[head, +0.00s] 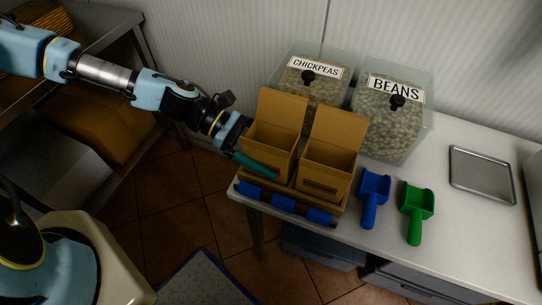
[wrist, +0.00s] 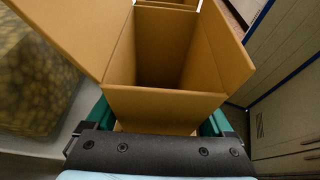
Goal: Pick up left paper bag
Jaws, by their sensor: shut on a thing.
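The left paper bag (head: 268,142) is a brown open-topped box shape with a raised back flap, at the left end of the counter in the head view. My gripper (head: 256,164) reaches it from the left, with a green finger along its front side. In the wrist view the bag (wrist: 165,102) stands between the green fingers of my gripper (wrist: 165,122), which is shut on it. The bag looks upright and empty inside. Its bottom is hidden, so I cannot tell whether it touches the tray (head: 283,205).
The right paper bag (head: 328,160) stands close beside it. Behind are clear bins of chickpeas (head: 318,92) and beans (head: 388,120). A blue scoop (head: 373,195), a green scoop (head: 416,210) and a metal tray (head: 482,174) lie to the right on the white counter (head: 385,240).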

